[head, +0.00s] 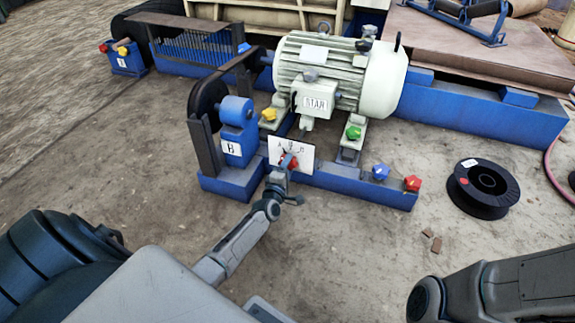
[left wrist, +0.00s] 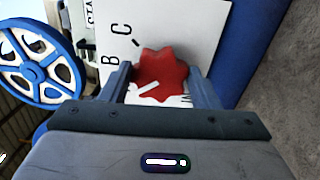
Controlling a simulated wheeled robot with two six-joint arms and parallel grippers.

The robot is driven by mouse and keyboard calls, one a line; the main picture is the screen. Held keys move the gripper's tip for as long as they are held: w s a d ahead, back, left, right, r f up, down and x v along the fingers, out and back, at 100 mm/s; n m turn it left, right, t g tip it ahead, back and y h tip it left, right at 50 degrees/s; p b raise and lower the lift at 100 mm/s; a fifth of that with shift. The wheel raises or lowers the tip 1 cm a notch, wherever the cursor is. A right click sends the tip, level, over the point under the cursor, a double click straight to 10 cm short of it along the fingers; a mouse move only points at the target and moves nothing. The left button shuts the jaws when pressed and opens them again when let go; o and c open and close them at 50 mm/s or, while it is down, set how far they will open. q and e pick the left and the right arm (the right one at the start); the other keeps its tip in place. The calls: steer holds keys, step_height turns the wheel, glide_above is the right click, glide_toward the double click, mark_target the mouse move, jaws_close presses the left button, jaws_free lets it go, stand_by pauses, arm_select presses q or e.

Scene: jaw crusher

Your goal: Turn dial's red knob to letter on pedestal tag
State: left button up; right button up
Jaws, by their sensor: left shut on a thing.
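The dial is a white plate (head: 303,151) with black letters, low on the blue frame in front of the motor. Its red star-shaped knob (left wrist: 160,70) sits between the two fingers of my left gripper (left wrist: 163,84), which is shut on it. In the head view the left gripper (head: 285,162) hides much of the knob. In the left wrist view, B and C show on the plate left of the knob; other lettering is partly hidden. A white mark shows at the knob's lower left. The pedestal tag (head: 232,149) on the blue pedestal reads B. My right gripper is out of view.
Yellow (head: 269,114), green (head: 353,132), blue (head: 380,171) and red (head: 412,183) knobs sit on the frame. A black spool (head: 482,185) lies on the floor at right.

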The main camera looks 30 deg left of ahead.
arm_select(q)
steer(key=shift+f+m+p, duration=0.15)
steer(key=shift+m+p, duration=0.75)
steer(key=shift+m, duration=0.95)
steer(key=shift+f+m+p, duration=0.1)
steer(key=shift+m+p, duration=0.75)
steer(key=shift+m, duration=1)
steer(key=o, duration=1)
steer(key=shift+s, duration=0.1)
